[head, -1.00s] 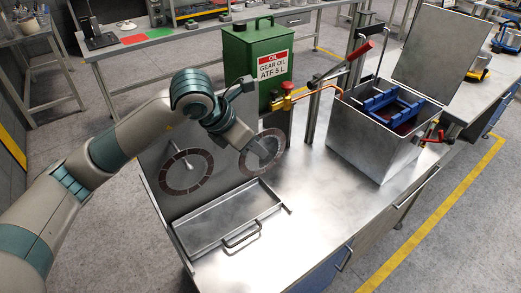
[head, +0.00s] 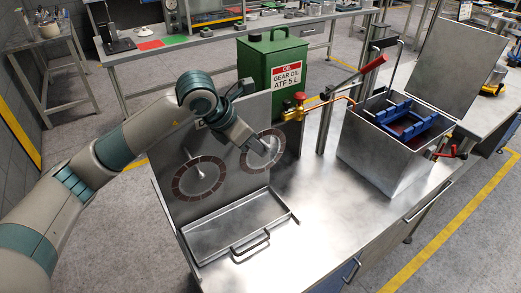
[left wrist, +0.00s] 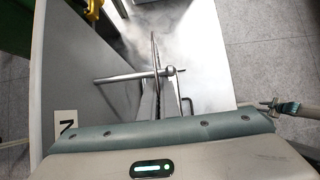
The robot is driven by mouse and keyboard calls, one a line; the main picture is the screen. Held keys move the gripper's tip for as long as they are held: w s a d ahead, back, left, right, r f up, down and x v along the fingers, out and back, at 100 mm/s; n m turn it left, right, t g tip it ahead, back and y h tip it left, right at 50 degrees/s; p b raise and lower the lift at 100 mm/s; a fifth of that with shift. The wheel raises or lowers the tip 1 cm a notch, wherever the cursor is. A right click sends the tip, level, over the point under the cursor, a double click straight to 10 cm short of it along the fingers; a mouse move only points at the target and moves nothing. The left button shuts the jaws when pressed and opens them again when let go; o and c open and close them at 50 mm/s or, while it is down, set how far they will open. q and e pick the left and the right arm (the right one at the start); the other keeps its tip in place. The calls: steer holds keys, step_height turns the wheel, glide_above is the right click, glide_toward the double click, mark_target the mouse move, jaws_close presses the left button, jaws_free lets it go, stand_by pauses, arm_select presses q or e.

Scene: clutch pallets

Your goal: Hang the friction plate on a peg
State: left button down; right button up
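Two ring-shaped friction plates with dark segmented facings show at the upright metal panel (head: 226,142) in the head view. The left friction plate (head: 180,188) surrounds a light peg (head: 198,170). The right friction plate (head: 277,145) has its peg tip showing inside its ring. In the left wrist view this friction plate (left wrist: 154,48) is edge-on, around the peg (left wrist: 122,76), near the tip and apart from the panel. My left gripper (head: 246,146) is at the plate's left edge; its grip is unclear. What seems to be my right gripper (left wrist: 271,105) is small at the right.
A shallow metal tray (head: 199,258) with a handle lies below the panel. A green gear oil can (head: 256,72) stands behind it. A brass tap (head: 293,113) is close to the right plate. An open metal box (head: 375,160) stands right; the bench between is clear.

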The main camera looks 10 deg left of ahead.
arm_select(q)
steer(key=shift+w+a+f+b, duration=0.55)
steer(key=shift+w+f+b, duration=0.05)
steer(key=shift+f+b, duration=0.1)
stand_by(0.4)
steer(key=c, duration=1.9)
jaws_free()
steer(key=shift+c, duration=0.2)
steer(key=shift+s+r, duration=0.1)
steer(key=shift+r, duration=0.05)
